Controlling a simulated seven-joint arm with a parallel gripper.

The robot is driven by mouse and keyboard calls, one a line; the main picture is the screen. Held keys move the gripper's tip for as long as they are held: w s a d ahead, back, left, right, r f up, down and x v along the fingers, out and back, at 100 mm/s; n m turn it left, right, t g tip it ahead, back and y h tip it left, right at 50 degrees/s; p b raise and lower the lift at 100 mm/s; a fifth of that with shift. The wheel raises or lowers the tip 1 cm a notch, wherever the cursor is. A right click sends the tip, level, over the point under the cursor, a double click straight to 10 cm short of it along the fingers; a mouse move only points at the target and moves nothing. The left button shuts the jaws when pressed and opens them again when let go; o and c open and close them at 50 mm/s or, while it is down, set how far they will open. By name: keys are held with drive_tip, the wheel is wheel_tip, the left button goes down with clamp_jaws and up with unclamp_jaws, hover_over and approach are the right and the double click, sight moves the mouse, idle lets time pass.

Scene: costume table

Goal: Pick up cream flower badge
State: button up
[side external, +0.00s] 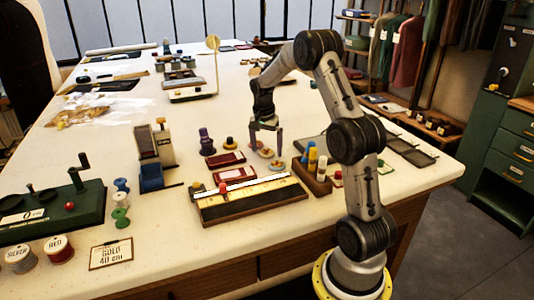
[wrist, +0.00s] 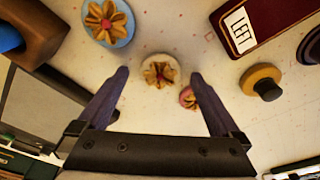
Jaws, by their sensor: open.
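The cream flower badge (wrist: 159,69), a pale disc with a tan flower and red centre, lies on the table in the wrist view. My gripper (wrist: 160,76) is open, with one finger to each side of this badge in the picture. Nothing is held. In the side external view my gripper (side external: 265,150) points down just over the badge group, and the cream badge (side external: 266,153) shows between the fingers. A blue flower badge (wrist: 108,22) lies at upper left in the wrist view. A pink flower badge (wrist: 187,98) is partly hidden by the right finger.
A dark red case marked LEFT (wrist: 268,22) and a yellow-and-black knob (wrist: 262,82) lie to the right in the wrist view. A wooden holder with bottles (side external: 312,178) and a long wooden tray (side external: 250,200) stand near the badges.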

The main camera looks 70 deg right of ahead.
drive_tip(key=c, duration=1.4)
drive_tip(key=shift+r, duration=0.1)
